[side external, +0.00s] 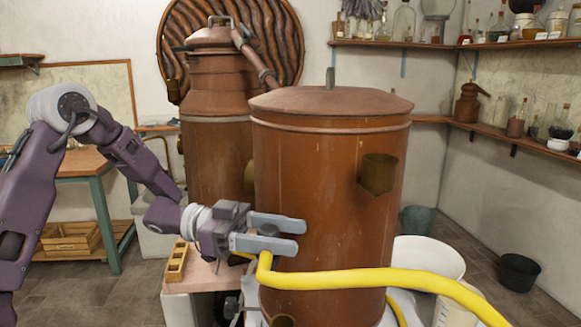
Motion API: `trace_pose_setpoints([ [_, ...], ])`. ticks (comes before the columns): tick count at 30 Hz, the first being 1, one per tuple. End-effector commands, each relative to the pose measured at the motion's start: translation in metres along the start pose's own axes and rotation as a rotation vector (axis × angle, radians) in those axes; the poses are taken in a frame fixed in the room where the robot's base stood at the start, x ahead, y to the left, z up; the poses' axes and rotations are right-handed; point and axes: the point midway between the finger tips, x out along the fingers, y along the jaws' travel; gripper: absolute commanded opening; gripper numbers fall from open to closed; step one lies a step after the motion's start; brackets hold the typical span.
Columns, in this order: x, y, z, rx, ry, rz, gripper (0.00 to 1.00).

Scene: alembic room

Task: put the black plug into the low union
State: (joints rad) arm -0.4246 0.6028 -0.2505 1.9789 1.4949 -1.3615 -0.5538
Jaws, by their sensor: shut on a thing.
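My gripper (299,237) is in front of the large copper vessel (330,215), its two grey fingers pointing right. It is shut on a dark piece, which looks like the black plug (262,243); the fingers hide most of it. A yellow hose (370,279) bends up to just under the fingers; I cannot tell whether it joins the plug. The low union looks to be the brass fitting (283,320) at the vessel's foot, cut by the bottom edge of the picture. It is below my gripper, and the plug is apart from it.
A higher brass union (378,174) sticks out of the vessel's upper wall. A second copper still (212,120) stands behind. A small wooden rack (177,262) is left of my gripper. A white tub (430,256) stands right of the vessel, and the hose crosses in front.

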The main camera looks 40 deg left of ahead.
Motion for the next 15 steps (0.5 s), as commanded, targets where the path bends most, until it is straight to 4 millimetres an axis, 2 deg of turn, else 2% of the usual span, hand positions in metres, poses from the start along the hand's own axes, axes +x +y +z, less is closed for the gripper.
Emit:
trace_pose_setpoints([
  [1, -0.004, 0.002, 0.020, -0.009, 0.000, 0.040, 0.09],
  [6, -0.023, 0.015, 0.075, -0.009, -0.001, 0.115, 0.09],
  [9, -0.036, 0.017, 0.101, -0.010, -0.003, 0.066, 0.09],
  [15, -0.061, 0.006, 0.136, -0.009, -0.004, -0.122, 0.09],
])
